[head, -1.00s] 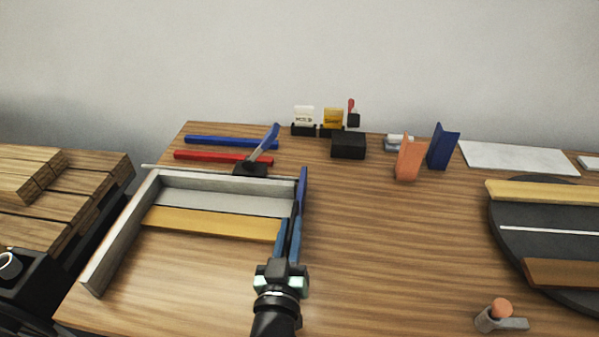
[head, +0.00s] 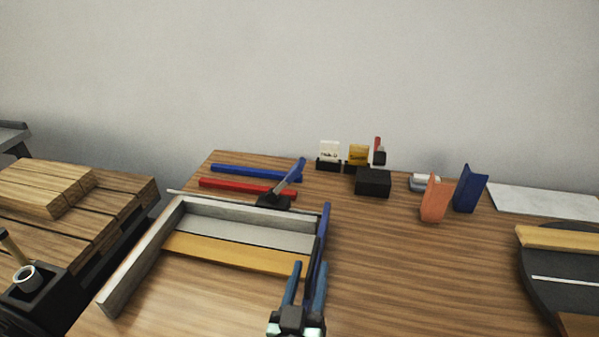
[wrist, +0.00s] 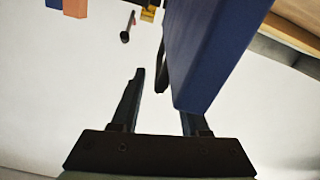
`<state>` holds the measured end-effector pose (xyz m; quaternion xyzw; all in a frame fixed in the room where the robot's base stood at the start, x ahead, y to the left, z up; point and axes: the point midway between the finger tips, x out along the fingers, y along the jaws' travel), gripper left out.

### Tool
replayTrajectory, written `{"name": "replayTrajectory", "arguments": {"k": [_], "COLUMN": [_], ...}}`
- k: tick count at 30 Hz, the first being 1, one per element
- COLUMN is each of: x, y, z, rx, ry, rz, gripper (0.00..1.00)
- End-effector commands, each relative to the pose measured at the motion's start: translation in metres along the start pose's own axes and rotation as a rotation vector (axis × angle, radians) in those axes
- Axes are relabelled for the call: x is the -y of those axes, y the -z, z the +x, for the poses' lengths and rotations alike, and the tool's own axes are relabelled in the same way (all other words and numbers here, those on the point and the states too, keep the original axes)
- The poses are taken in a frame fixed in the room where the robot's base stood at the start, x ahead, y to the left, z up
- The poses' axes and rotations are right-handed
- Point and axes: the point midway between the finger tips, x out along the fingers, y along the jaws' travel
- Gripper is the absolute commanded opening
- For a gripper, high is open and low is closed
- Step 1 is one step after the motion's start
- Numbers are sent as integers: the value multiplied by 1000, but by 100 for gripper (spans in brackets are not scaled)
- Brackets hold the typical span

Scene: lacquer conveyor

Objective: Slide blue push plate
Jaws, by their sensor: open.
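A long upright blue plate (head: 325,222), which I take to be the push plate, stands at the right end of the grey frame (head: 135,262). My gripper (head: 308,275) is open at the plate's near end, its two fingers apart and pointing away from me. In the wrist view the blue plate (wrist: 205,50) is large and close, overlapping the right finger. The left finger of my gripper (wrist: 160,105) stands clear of it. I cannot tell whether either finger touches the plate.
Inside the frame lie a grey strip (head: 245,232) and a yellow strip (head: 235,253). Red (head: 245,188) and blue (head: 255,172) bars lie behind it. A black box (head: 373,182), orange (head: 433,200) and blue (head: 469,188) uprights stand at the back. The table's middle right is clear.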

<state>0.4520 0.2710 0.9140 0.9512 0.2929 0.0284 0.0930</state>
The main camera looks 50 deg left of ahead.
Motion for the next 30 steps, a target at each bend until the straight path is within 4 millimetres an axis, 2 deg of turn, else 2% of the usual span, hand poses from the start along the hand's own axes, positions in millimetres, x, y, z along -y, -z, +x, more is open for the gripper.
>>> {"name": "replayTrajectory", "arguments": {"k": [9, 15, 21, 30], "x": [2, 2, 1, 0], "y": [-4, -2, -1, 0], "z": [-62, -93, -109, -113], "rx": [2, 2, 1, -1], "ry": [4, 5, 3, 1], "rz": [-1, -1, -2, -2], "gripper": [45, 45, 45, 45]}}
